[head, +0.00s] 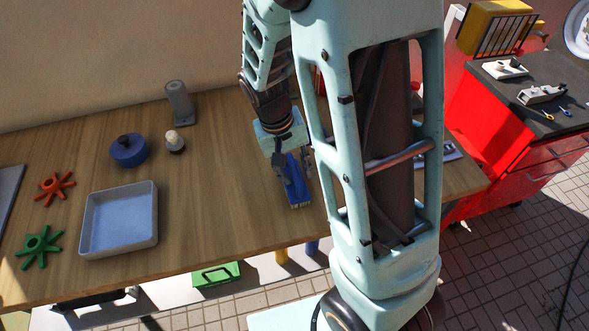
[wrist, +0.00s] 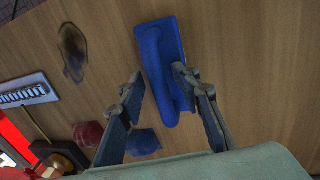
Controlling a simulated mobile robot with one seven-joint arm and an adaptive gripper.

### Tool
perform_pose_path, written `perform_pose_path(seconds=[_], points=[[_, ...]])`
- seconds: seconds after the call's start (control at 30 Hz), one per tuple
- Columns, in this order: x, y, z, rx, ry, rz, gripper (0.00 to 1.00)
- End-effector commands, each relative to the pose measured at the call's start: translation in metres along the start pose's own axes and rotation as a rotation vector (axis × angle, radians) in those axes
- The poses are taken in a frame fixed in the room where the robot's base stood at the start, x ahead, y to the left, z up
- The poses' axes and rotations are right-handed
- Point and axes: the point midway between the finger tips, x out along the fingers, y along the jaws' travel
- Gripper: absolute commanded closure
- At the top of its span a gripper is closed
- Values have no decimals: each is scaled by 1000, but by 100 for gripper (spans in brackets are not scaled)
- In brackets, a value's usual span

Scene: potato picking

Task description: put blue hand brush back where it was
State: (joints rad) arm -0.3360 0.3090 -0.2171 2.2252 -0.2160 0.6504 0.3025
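The blue hand brush (head: 297,187) is on or just above the wooden table, below my gripper (head: 292,166). In the wrist view the brush (wrist: 160,50) has its broad end pointing away from my gripper (wrist: 160,80) and its handle reaching between the fingers. The fingers are spread apart. The right finger overlaps the brush's edge, and a gap shows at the left finger. I cannot tell whether the right finger touches it. The brush's underside is hidden.
On the table (head: 215,215) are a grey tray (head: 119,220), a blue round pot (head: 128,150), a small bottle (head: 175,142), a grey holder (head: 180,102), and red (head: 55,186) and green (head: 39,247) star-shaped pieces. A red cabinet (head: 485,125) stands right. The table's middle is clear.

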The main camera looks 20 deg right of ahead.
Motion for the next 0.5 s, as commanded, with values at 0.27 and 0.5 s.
perform_pose_path(seconds=[0.27, 0.5], points=[[-23, 0, -2, 0, 5, -2, 68], [-76, 0, -2, -1, 7, -2, 68]])
